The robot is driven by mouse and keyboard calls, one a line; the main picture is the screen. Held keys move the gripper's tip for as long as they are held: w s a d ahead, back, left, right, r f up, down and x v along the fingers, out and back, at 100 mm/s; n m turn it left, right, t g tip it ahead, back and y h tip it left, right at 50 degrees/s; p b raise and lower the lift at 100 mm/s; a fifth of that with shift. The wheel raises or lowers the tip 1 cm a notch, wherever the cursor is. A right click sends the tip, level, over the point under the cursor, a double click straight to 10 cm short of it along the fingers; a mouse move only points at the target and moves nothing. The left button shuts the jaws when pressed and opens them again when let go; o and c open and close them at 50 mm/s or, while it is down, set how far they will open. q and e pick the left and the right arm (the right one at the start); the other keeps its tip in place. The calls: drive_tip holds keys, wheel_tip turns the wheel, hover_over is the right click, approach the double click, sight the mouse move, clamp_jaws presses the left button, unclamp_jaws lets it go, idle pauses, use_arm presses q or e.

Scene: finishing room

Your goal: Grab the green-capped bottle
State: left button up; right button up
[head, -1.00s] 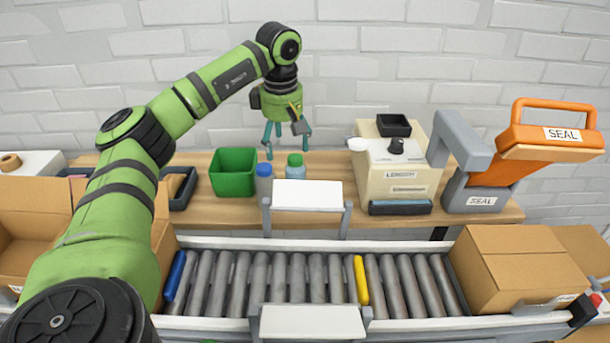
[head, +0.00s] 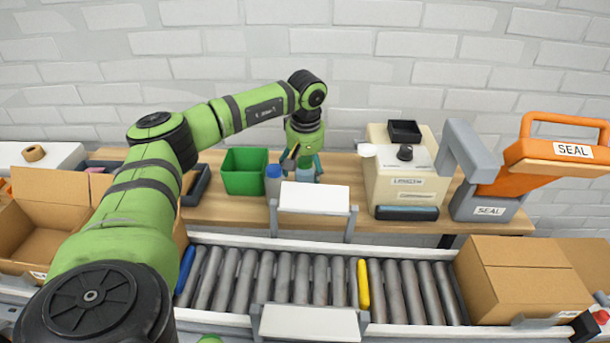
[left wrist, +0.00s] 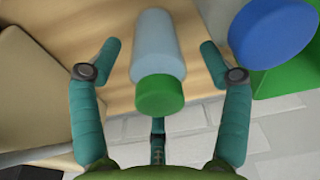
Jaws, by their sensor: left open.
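The green-capped bottle has a pale blue body and a green cap; in the left wrist view the bottle (left wrist: 157,60) lies between the spread fingers, apart from both. In the head view only part of the bottle's body (head: 305,173) shows, and its cap is hidden by the gripper. My left gripper (head: 304,168) is open around the bottle from above; it also shows in the left wrist view (left wrist: 160,60). A blue-capped bottle (head: 273,184) stands just left of it, and its blue cap (left wrist: 275,32) is close to one finger. My right gripper is not in view.
A green bin (head: 245,172) stands left of the bottles on the wooden bench (head: 345,170). A beige label machine (head: 405,185) stands to the right, with an orange and grey sealer (head: 520,165) beyond. A roller conveyor (head: 310,278) with white plates runs in front.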

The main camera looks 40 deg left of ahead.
use_arm(q)
drive_tip(key=shift+f, duration=0.25)
drive_tip(key=shift+r, duration=0.1)
drive_tip(key=c, duration=1.4)
